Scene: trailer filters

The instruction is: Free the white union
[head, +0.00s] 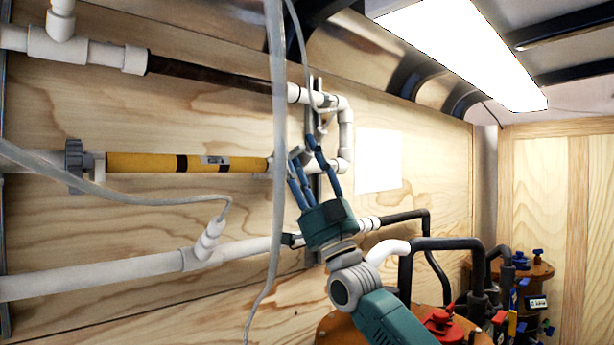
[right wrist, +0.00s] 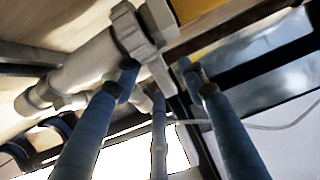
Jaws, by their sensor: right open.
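The yellow filter tube (head: 190,163) runs level along the wooden wall, with a grey union (head: 73,165) at its left end. The white union (right wrist: 132,30), a lobed nut on a white pipe, shows at the top of the right wrist view. In the head view its place at the filter's right end is largely hidden by the hanging hose and my fingers. My right gripper (head: 306,156) is open, its blue fingers pointing up toward that end. My left gripper is not in view.
A grey hose (head: 279,120) hangs in front of the filter's right end. A dark tube (head: 210,76) runs above and a white pipe (head: 120,270) below. Black pipes and a red valve (head: 440,322) stand at lower right.

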